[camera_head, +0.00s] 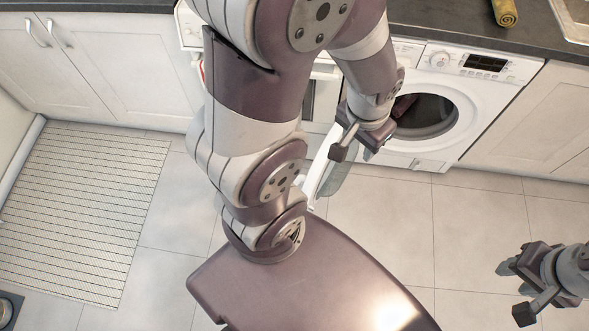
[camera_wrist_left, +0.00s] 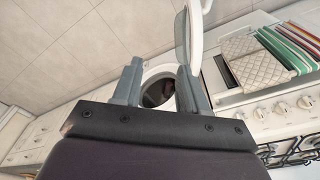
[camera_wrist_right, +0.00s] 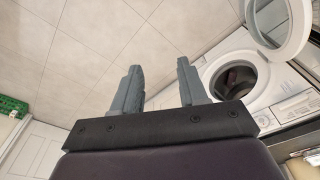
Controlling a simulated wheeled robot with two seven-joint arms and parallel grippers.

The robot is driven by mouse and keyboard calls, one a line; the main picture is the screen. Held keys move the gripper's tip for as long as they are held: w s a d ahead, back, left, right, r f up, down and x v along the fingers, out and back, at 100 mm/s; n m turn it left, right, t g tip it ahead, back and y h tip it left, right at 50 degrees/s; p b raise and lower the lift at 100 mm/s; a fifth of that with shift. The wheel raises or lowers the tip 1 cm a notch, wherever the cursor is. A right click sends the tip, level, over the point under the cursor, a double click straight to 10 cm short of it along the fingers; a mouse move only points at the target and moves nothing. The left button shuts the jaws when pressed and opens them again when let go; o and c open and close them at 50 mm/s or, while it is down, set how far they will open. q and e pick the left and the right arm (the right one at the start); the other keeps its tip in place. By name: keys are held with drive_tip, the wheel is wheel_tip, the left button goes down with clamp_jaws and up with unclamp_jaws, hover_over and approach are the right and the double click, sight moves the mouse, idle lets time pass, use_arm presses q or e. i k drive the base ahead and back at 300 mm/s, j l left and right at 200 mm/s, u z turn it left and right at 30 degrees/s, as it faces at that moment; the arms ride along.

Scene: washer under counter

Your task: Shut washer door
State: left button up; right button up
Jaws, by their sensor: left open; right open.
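The white washer (camera_head: 480,85) stands under the counter in the head view, its round drum opening dark and uncovered. Its door (camera_head: 321,170) is swung open to the left and shows nearly edge-on, partly hidden by my arm. My left gripper (camera_head: 355,150) is open and empty, in front of the washer, close to the door's right side; contact cannot be told. In the left wrist view the door (camera_wrist_left: 187,40) rises by the right finger. My right gripper (camera_head: 518,291) is open and empty over the floor at lower right. The right wrist view shows the open door (camera_wrist_right: 306,28).
An oven with towels (camera_wrist_left: 262,55) on its front stands beside the washer. White cabinets (camera_head: 75,60) flank the appliances. A striped mat (camera_head: 85,210) lies at left. A rolled yellow cloth (camera_head: 504,12) lies on the counter (camera_head: 450,25). The tiled floor before the washer is clear.

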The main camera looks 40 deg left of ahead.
sight(318, 179)
drive_tip(key=j, duration=0.5)
drive_tip(key=k+j+z, duration=0.1)
drive_tip(key=j, duration=0.35)
drive_tip(key=k+j+z, duration=0.1)
drive_tip(key=j, duration=0.4)
drive_tip(key=k+j, duration=0.1)
drive_tip(key=j, duration=0.35)
drive_tip(key=k+j, duration=0.2)
drive_tip(key=k, duration=0.15)
drive_tip(key=i+l+z, duration=0.25)
drive_tip(key=k+l, duration=0.05)
